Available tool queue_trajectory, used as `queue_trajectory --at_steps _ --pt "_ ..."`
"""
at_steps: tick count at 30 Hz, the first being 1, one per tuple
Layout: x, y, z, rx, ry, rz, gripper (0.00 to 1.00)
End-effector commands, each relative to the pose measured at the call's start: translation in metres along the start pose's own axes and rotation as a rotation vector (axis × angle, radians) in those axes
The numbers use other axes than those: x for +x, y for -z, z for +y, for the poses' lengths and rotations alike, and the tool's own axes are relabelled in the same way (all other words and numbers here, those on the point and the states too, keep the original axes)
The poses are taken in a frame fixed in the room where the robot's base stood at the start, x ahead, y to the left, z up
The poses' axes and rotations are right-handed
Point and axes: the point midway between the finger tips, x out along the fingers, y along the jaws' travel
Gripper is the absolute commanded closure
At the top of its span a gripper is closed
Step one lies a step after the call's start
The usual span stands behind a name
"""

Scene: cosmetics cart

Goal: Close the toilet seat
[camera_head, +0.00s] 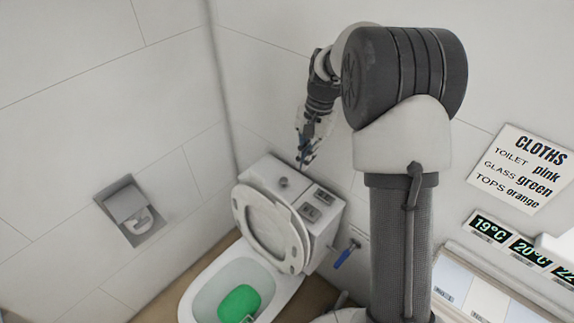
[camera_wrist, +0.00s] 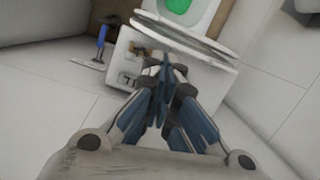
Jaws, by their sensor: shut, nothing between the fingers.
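The toilet seat (camera_head: 270,226) is raised and leans back against the white cistern (camera_head: 283,183). In the wrist view the raised seat (camera_wrist: 190,38) shows nearly edge-on beyond the fingertips. The toilet bowl (camera_head: 205,285) is open, with a green patch (camera_head: 239,302) inside it. My gripper (camera_head: 304,163) is shut and empty, above and behind the cistern near the back wall. In the wrist view my gripper (camera_wrist: 166,62) points toward the back of the seat and overlaps the cistern top. I cannot tell whether its tips touch anything.
A blue-handled tool (camera_head: 345,255) hangs beside the cistern on the right. A paper holder (camera_head: 130,212) is on the left wall. A cloth sign (camera_head: 523,170) and temperature displays (camera_head: 490,228) are at the right. The space above the bowl is clear.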

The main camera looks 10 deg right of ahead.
Motion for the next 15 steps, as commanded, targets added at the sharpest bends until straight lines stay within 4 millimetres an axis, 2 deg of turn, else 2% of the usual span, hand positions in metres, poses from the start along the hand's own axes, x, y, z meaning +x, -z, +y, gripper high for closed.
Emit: queue_trajectory --at_steps 1,6,15 --pt "0.021 0.013 -0.001 0.039 -0.01 -0.029 1.0" --pt "0.063 0.037 -0.004 0.129 -0.022 -0.083 1.0" --pt "0.093 0.043 -0.003 0.16 -0.027 -0.101 1.0"
